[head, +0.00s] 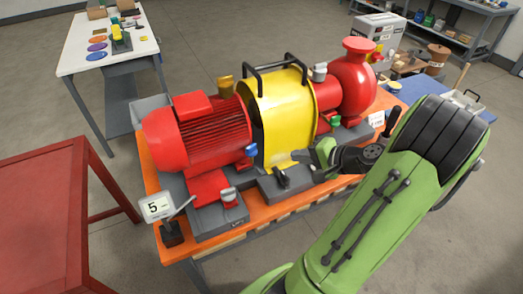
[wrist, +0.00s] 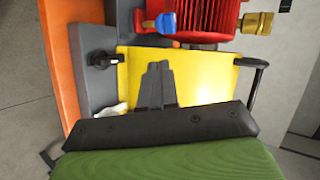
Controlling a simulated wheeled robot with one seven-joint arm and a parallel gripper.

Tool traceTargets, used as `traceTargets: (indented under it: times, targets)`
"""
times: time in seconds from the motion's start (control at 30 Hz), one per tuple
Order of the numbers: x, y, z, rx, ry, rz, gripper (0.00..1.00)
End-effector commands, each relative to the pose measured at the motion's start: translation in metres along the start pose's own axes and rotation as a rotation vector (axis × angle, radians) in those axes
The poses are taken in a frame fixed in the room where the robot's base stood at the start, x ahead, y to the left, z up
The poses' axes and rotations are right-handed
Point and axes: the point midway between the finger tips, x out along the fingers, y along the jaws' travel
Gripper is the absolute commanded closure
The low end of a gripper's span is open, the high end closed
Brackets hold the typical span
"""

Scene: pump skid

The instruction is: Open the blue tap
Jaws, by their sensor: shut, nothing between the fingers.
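The blue tap (head: 251,150) sits on the near side of the red motor, at its right end. In the wrist view the blue tap (wrist: 166,23) is at the top, with a short brass-coloured stem on its left. My gripper (head: 318,156) is to the right of the tap, in front of the yellow cover, apart from the tap. In the wrist view my gripper's fingers (wrist: 158,66) are together with nothing between them, over the yellow cover and below the tap in the picture. Whether the tap is open or shut I cannot tell.
The yellow cover (head: 278,120) with black handles stands between the red motor (head: 200,130) and the red pump (head: 350,80). A brass-coloured tap (head: 225,85) is on the motor's far side. A black lever (head: 281,178) and a small sign (head: 157,207) stand along the near edge.

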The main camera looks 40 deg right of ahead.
Motion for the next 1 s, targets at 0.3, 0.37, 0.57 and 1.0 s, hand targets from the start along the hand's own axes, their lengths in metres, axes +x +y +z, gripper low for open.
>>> traceTargets:
  times: [0.3,0.37,0.57,1.0]
  targets:
    - [0.001,0.001,0.0,0.02,0.002,-0.001,1.0]
    - [0.004,0.001,0.0,0.019,0.0,0.0,1.0]
    - [0.04,0.001,0.001,0.017,-0.005,-0.002,1.0]
    - [0.124,-0.014,0.0,0.014,-0.001,-0.001,1.0]
